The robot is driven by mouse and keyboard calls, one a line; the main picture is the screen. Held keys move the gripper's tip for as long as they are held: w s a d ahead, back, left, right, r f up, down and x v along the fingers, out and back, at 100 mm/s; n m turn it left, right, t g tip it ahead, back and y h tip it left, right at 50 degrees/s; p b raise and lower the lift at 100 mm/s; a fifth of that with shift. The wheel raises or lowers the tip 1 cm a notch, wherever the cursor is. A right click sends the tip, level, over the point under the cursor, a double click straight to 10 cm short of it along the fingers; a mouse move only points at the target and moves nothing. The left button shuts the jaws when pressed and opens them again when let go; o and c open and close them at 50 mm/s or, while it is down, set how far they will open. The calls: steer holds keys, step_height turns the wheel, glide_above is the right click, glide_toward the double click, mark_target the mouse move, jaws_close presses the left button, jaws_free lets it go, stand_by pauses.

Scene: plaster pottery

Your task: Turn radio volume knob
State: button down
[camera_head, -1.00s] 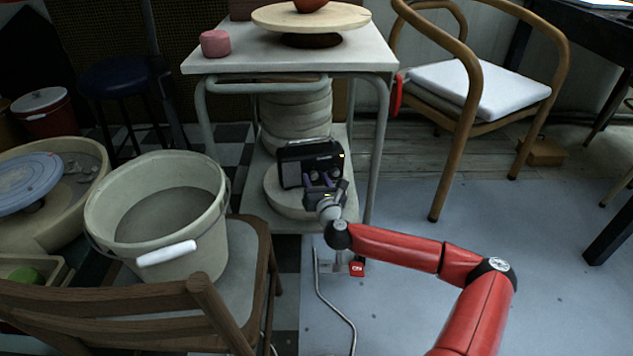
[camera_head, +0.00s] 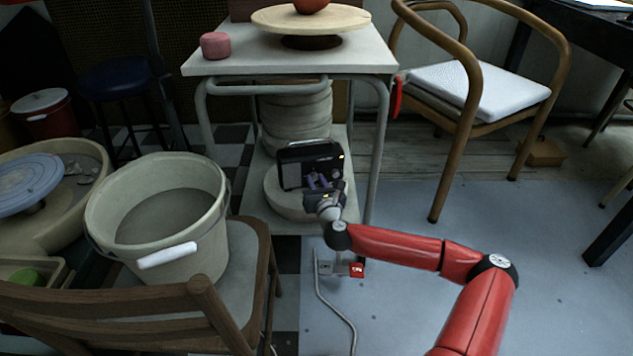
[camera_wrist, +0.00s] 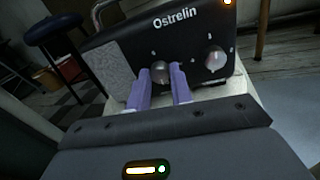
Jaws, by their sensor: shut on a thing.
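My gripper (camera_head: 318,181) is at the radio's front. In the wrist view the purple fingers of my gripper (camera_wrist: 163,78) are on either side of the left knob (camera_wrist: 160,70), shut on it. The fingers partly hide this knob. The right knob (camera_wrist: 215,60) is free, just right of the fingers.
The radio sits on a round pale slab (camera_head: 281,200), with stacked pale discs (camera_head: 296,112) behind. The tabletop (camera_head: 240,62) is above, and table legs (camera_head: 379,150) flank the shelf. A bucket (camera_head: 160,215) on a wooden chair stands left.

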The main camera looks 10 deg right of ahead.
steer(key=n+p, duration=0.1)
steer(key=n, duration=0.3)
steer(key=shift+r, duration=0.1)
steer(key=n+p, duration=0.1)
steer(key=n, duration=0.7)
steer(key=shift+a+n+g+h, duration=0.1)
steer(key=shift+n+g+h, duration=0.2)
steer(key=shift+n, duration=0.1)
steer(key=n, duration=0.4)
steer(key=shift+b, duration=0.3)
steer(key=n+b, duration=0.1)
steer(key=n, duration=0.1)
steer(key=n+h+b, duration=0.1)
steer(key=n, duration=0.1)
steer(key=shift+a+f+n, duration=0.1)
steer(key=shift+f+n, duration=0.1)
steer(key=shift+n, duration=0.1)
steer(key=n, duration=0.3)
steer(key=shift+r+b, duration=0.1)
steer(key=shift+b, duration=0.25)
steer(key=n, duration=0.4)
steer(key=shift+n, duration=0.4)
steer(key=n, duration=0.4)
steer(key=shift+n, duration=0.3)
